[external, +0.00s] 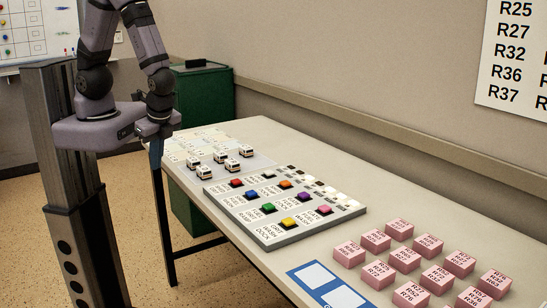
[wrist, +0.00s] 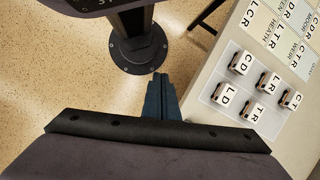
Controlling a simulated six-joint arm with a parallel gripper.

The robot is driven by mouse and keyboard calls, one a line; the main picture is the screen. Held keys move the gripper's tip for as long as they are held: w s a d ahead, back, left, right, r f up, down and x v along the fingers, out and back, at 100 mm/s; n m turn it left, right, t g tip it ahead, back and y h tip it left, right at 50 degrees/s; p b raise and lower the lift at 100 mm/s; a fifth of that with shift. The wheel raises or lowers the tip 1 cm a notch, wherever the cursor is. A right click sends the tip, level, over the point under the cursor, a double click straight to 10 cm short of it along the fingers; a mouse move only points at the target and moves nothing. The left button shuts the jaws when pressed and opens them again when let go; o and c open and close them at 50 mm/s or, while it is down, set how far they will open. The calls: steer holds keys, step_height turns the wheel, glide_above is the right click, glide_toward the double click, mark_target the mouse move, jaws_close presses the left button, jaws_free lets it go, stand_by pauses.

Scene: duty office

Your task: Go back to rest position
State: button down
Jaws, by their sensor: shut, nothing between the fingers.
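My gripper (external: 155,150) is beside the far left end of the long table, with its fingers hanging down by the table's edge. In the wrist view my gripper (wrist: 159,84) shows as two blue-grey fingers pressed together, with nothing between them. Below the fingers is the speckled floor, with the table (wrist: 190,100) to the right. My arm is folded, with its links raised above the gripper.
Several white lettered blocks (wrist: 240,62) stand on a pale mat near the table's left end. A board with coloured squares (external: 273,237) lies mid-table. Several pink blocks (external: 349,253) stand at the near right. A green cabinet (external: 208,95) stands behind the table.

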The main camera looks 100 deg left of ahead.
steer(key=w+r+n+t+h, duration=0.2)
steer(key=w+r+n+t, duration=0.1)
steer(key=r, duration=0.4)
steer(key=shift+w+a+n, duration=0.25)
steer(key=shift+w+n, duration=0.2)
steer(key=shift+n, duration=0.35)
stand_by(0.4)
